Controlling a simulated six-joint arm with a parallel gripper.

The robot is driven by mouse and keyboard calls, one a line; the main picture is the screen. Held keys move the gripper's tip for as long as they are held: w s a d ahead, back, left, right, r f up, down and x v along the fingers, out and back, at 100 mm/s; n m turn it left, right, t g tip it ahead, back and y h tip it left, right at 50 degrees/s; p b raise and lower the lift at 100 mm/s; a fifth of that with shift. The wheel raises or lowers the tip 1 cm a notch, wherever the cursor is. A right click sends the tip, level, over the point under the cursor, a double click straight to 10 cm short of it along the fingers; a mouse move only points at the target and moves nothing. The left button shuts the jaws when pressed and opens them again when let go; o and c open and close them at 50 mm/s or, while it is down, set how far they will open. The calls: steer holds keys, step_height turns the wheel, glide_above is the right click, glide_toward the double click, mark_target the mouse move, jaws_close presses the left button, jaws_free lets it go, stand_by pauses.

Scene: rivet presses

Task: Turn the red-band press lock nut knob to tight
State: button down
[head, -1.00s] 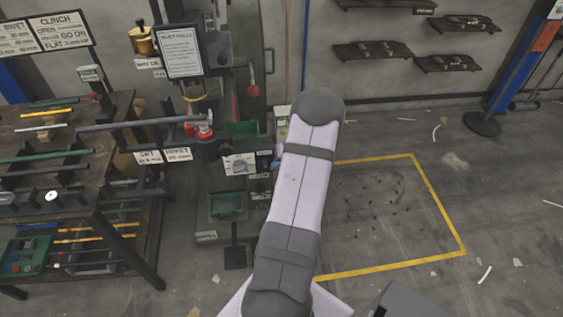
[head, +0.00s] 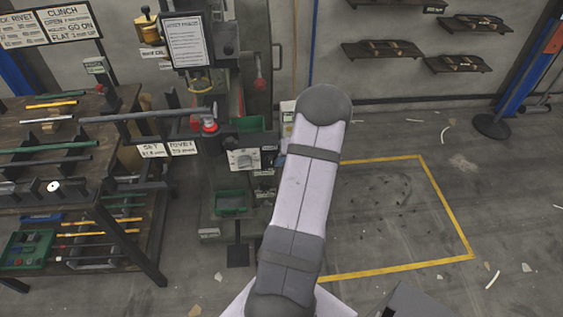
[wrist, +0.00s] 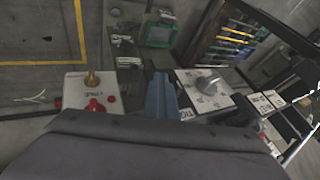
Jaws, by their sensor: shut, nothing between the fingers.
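A grey knob (wrist: 207,86) sits on a white marked plate (wrist: 190,78) in the wrist view. In the head view a white plate (head: 235,160) with a grey knob (head: 245,161) is on the press front, below a red fitting (head: 209,124). I cannot read the knob's setting or confirm which knob is the lock nut. In the head view my arm hides most of the gripper.
A red knob (wrist: 95,107) and a brass fitting (wrist: 92,79) sit on another white panel left of my gripper. A green tray (head: 231,202) is low on the press. A rack of rods (head: 70,150) stands at left; the yellow-outlined floor (head: 390,210) at right is mostly clear.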

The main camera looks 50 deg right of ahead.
steer(key=shift+a+f, duration=0.2)
steer(key=s+d+r+b, duration=0.3)
steer(key=s+d+r, duration=0.1)
steer(key=s+r, duration=0.4)
steer(key=shift+s+d, duration=0.2)
steer(key=shift+s, duration=0.4)
steer(key=shift+m, duration=0.3)
